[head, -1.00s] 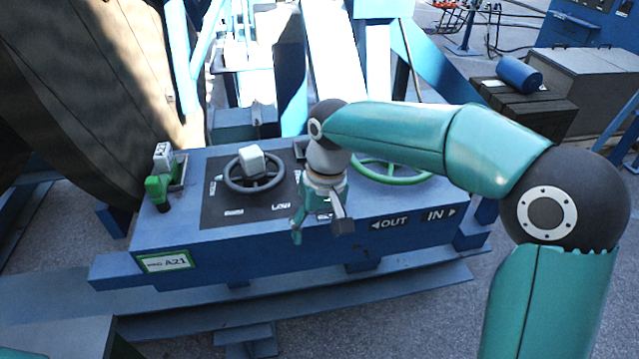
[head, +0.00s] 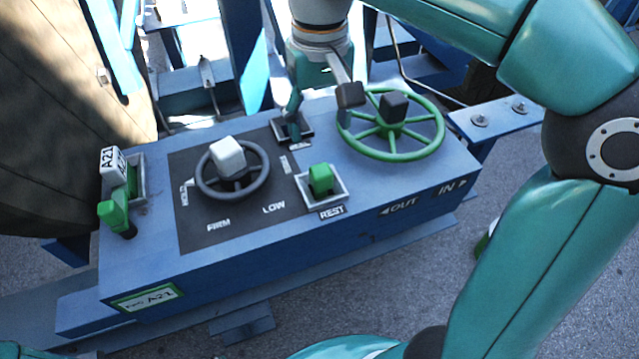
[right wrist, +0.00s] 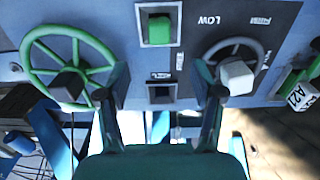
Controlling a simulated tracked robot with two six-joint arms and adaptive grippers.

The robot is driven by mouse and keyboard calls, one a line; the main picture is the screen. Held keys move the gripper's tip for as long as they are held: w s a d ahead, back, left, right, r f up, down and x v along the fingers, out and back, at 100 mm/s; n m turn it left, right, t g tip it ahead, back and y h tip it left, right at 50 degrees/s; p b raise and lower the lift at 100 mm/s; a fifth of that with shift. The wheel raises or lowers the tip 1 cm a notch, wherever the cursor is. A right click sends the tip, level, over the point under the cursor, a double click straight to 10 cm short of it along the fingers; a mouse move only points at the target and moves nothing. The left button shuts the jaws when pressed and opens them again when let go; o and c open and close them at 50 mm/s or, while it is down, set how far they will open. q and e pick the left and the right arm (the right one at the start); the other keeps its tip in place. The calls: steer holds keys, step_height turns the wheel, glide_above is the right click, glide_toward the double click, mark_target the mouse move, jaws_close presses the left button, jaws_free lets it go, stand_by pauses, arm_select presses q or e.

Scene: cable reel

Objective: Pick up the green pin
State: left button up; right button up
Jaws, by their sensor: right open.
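A green block-shaped pin (head: 320,180) stands in a pale-rimmed square holder marked REST on the blue console. In the right wrist view the pin (right wrist: 158,29) is at the top middle, beyond the fingertips. My right gripper (head: 321,102) is open and empty, above the far side of the console behind the pin. In the right wrist view its fingers (right wrist: 160,95) are spread either side of a dark square socket (right wrist: 161,93), short of the pin. Another green-topped part (head: 113,214) stands at the console's left end by the A21 tag. My left gripper is out of view.
A grey handwheel (head: 232,180) with a pale knob is left of the pin. A green handwheel (head: 392,152) with a dark knob is to its right, close to one finger. The console top (head: 375,186) in front of the green wheel is clear.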

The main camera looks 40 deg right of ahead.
mark_target(322, 170)
step_height(322, 170, down, 7)
steer(key=shift+r, duration=0.2)
steer(key=f, duration=0.5)
steer(key=shift+s, duration=0.25)
steer(key=shift+f, duration=0.5)
jaws_close()
